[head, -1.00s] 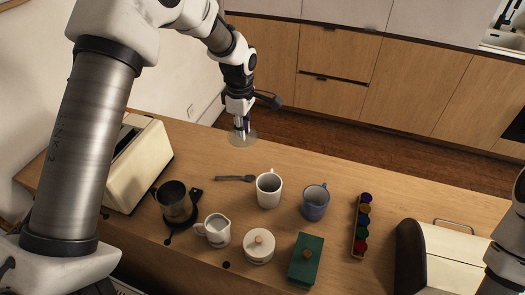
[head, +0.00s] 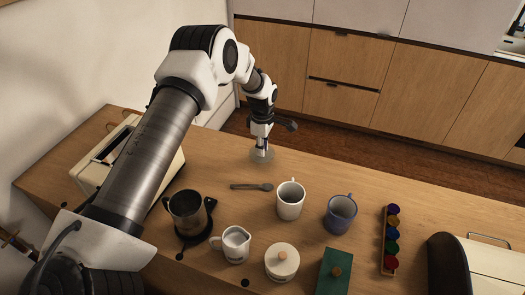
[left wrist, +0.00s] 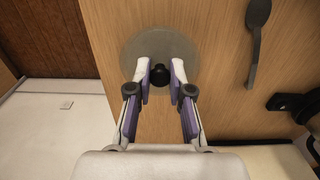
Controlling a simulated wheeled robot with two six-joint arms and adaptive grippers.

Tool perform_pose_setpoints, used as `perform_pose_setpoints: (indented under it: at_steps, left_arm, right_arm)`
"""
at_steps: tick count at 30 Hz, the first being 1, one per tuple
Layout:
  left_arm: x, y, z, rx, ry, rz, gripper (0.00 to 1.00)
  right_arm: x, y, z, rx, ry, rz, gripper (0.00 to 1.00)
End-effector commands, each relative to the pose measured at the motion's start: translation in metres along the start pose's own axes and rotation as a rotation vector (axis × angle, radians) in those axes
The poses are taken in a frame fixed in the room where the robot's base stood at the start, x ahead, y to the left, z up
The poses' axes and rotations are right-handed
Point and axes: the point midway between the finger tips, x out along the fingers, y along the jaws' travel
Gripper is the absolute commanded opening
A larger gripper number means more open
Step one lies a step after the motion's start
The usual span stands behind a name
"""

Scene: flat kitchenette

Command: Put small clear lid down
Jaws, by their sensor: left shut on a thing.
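The small clear lid (head: 262,156) is a see-through round disc near the back edge of the counter, behind the spoon. In the left wrist view the lid (left wrist: 138,52) shows as a faint disc with a black knob (left wrist: 160,75) at its middle. My left gripper (head: 262,148) points down over the lid, and its fingers (left wrist: 160,79) are shut on the knob from both sides. The lid is over or on the bare wood; I cannot tell whether it touches. My right gripper is out of view.
A dark spoon (head: 252,187), white mug (head: 290,205) and blue mug (head: 341,215) are nearest the lid on the wooden counter (head: 210,150). A metal pot (head: 187,215), creamer (head: 236,245), lidded sugar bowl (head: 282,265), green box (head: 335,272) and capsule rack (head: 390,240) stand closer. A toaster (head: 95,165) is left.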

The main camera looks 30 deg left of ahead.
Motion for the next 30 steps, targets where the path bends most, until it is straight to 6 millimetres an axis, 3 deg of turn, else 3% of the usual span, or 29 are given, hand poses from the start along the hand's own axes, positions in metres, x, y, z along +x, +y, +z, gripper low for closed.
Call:
perform_pose_setpoints:
  at_steps: [4,14,15,17,28,30]
  left_arm:
    - [0.022,0.000,0.000,0.000,0.001,-0.002,0.00]
    - [0.030,0.000,0.000,0.000,0.000,0.001,0.00]
    - [0.030,0.000,0.000,0.000,0.000,0.001,0.23]
    - [0.029,0.000,0.000,0.000,0.000,0.001,0.45]
    - [0.024,0.000,0.000,0.000,0.000,0.001,0.45]
    - [0.019,0.001,0.001,0.001,-0.001,0.001,0.45]
  right_arm:
    - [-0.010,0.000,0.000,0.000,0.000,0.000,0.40]
    - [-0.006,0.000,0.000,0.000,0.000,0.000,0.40]
    - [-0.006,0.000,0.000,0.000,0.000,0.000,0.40]
    - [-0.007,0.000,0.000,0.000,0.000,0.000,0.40]
    - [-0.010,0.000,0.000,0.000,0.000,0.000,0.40]
    - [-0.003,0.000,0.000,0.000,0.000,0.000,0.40]
